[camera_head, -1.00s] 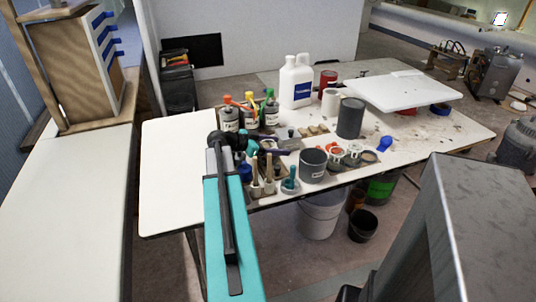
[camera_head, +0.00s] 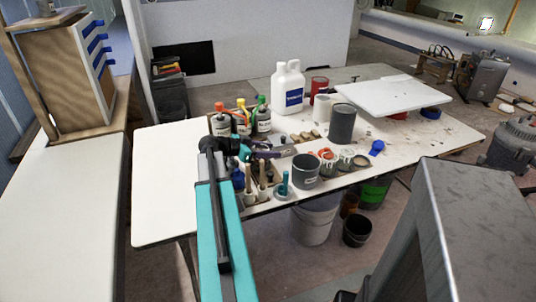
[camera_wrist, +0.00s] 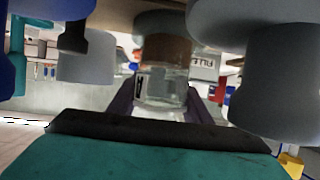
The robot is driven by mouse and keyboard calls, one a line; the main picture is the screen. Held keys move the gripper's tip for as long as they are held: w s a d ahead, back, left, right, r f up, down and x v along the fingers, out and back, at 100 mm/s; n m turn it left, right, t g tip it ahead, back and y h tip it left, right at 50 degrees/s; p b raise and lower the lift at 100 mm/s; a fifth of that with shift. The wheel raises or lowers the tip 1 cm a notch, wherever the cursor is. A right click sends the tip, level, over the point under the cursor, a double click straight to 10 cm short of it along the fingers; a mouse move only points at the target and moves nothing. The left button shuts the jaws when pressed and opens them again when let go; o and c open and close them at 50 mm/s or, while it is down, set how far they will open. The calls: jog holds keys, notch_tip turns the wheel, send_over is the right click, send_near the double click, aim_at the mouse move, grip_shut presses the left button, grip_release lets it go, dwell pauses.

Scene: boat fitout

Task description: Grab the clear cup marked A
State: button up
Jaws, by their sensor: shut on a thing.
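A clear cup (camera_wrist: 160,92) stands out in the middle of the wrist view, with a small dark label on its left side; I cannot read the letter. My gripper (camera_wrist: 163,106) has its dark purple fingers on both sides of the cup and is shut on it. In the head view my gripper (camera_head: 272,153) is low over the table, behind the brushes and left of the dark grey pot. The cup cannot be made out there among the clutter and my arm.
Grey rounded objects hang close at the left (camera_wrist: 85,57) and right (camera_wrist: 272,75) of the wrist view. On the table are capped bottles (camera_head: 263,122), a white jug (camera_head: 290,88), and a dark grey pot (camera_head: 306,171). The table's left end (camera_head: 165,190) is bare.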

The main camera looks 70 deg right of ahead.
notch_tip(320, 180, up, 9)
jog(key=shift+b, duration=0.35)
dwell(0.7)
